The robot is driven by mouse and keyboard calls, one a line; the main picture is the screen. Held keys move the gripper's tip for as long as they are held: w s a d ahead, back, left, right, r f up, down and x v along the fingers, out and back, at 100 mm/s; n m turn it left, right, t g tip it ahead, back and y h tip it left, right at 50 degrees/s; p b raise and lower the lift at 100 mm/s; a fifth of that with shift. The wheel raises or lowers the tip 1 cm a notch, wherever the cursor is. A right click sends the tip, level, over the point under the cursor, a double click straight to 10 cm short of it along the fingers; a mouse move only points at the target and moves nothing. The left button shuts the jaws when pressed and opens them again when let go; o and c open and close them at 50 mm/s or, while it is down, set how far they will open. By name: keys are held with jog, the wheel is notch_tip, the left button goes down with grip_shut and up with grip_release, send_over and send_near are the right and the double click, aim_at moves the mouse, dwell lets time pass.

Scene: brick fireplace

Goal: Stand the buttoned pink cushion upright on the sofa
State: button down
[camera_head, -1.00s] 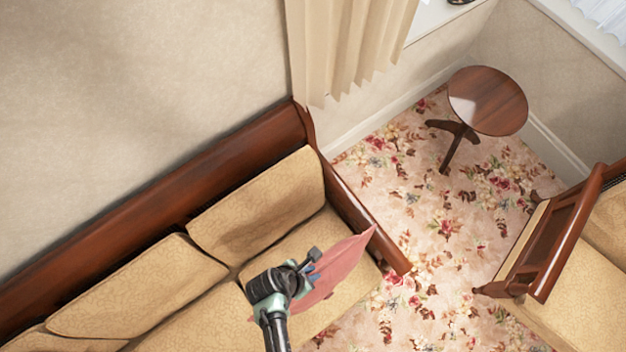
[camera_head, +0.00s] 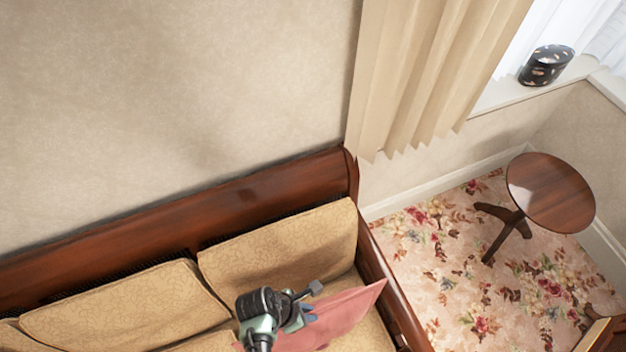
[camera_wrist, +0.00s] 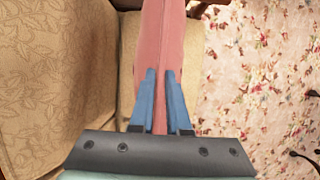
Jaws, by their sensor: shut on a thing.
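The pink cushion (camera_head: 340,318) is held by my gripper (camera_head: 306,316) over the right end of the sofa (camera_head: 270,195). In the wrist view the cushion (camera_wrist: 160,50) stands edge-on between the two blue fingers of my gripper (camera_wrist: 160,75), which are shut on it. Its buttons cannot be seen. In the head view its lower part is cut off by the frame and partly hidden by my gripper. The tan seat shows beneath it in the wrist view; I cannot tell whether the cushion touches the seat.
Tan back cushions (camera_head: 285,245) lean along the wooden sofa back. The sofa's wooden right arm (camera_head: 390,290) is close to the pink cushion. A round side table (camera_head: 550,190) stands on the floral carpet (camera_head: 450,245). A curtain (camera_head: 430,70) hangs behind.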

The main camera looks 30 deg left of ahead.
aim_at(310, 298)
jog(key=shift+w+a+f+b, duration=0.3)
jog(key=shift+f+b, duration=0.15)
jog(key=shift+f, duration=0.2)
notch_tip(310, 298, down, 2)
jog(key=shift+s+d+f+b, duration=0.1)
jog(key=shift+b, duration=1.05)
jog(key=shift+w+a, duration=0.25)
jog(key=shift+a, duration=0.05)
jog(key=shift+g+h, duration=0.4)
jog(key=shift+h, duration=0.1)
jog(key=w+a+b, duration=0.2)
jog(key=a+b, duration=0.1)
jog(key=shift+w+a+f, duration=0.3)
jog(key=shift+w+f, duration=0.05)
jog(key=shift+w, duration=0.05)
jog(key=shift+w+a+r+b, duration=0.1)
jog(key=shift+w+a+b, duration=0.15)
jog(key=shift+a+b, duration=0.1)
